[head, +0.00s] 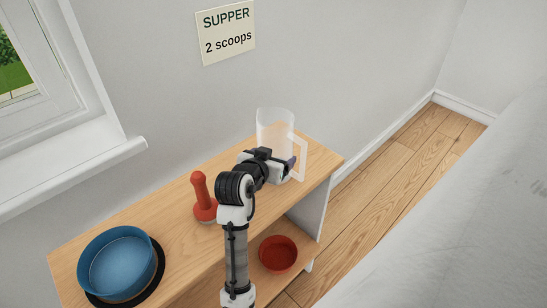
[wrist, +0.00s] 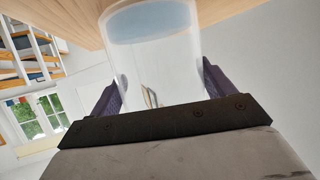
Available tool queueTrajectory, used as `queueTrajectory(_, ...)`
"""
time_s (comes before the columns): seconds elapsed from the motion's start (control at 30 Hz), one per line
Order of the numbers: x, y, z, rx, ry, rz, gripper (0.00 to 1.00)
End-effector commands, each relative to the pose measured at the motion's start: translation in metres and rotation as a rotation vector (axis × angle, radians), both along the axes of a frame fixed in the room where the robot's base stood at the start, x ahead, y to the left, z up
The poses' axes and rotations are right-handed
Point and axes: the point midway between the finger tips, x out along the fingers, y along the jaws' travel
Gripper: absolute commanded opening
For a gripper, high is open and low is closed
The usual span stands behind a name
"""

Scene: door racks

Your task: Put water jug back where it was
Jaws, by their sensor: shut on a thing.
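The water jug (head: 274,124) is a clear, frosted pitcher with a handle on its right side. It is upright at the right end of the wooden shelf unit's top (head: 160,222), near the wall. My gripper (head: 275,158) is shut on the jug's body, with the handle beside the right finger. In the wrist view the jug (wrist: 155,50) sits between the two purple fingers (wrist: 160,88), its bluish round end toward the wood. The arm hides most of the jug's base in the head view, so I cannot tell whether it touches the top.
A red plunger-shaped object (head: 200,192) stands left of my gripper. A blue bowl (head: 118,263) rests on a black round mat (head: 157,272) at the left end. A red bowl (head: 278,253) is on the lower shelf. A "SUPPER 2 scoops" sign (head: 227,31) hangs above.

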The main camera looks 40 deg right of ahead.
Motion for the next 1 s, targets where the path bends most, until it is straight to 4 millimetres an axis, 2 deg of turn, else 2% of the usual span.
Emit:
queueTrajectory(0.1, 0.000, 0.000, -0.004, -0.001, 0.000, 0.000, 0.44)
queueTrajectory(0.13, 0.000, 0.000, -0.003, 0.000, 0.000, 0.000, 0.85)
queueTrajectory(0.23, 0.000, 0.000, -0.003, 0.000, 0.000, 0.000, 0.98)
queueTrajectory(0.57, 0.000, 0.001, 0.002, 0.000, 0.000, 0.000, 1.00)
queueTrajectory(0.67, -0.005, 0.012, 0.005, -0.003, -0.001, 0.002, 1.00)
queueTrajectory(1.0, -0.035, 0.072, 0.032, -0.002, -0.003, 0.004, 1.00)
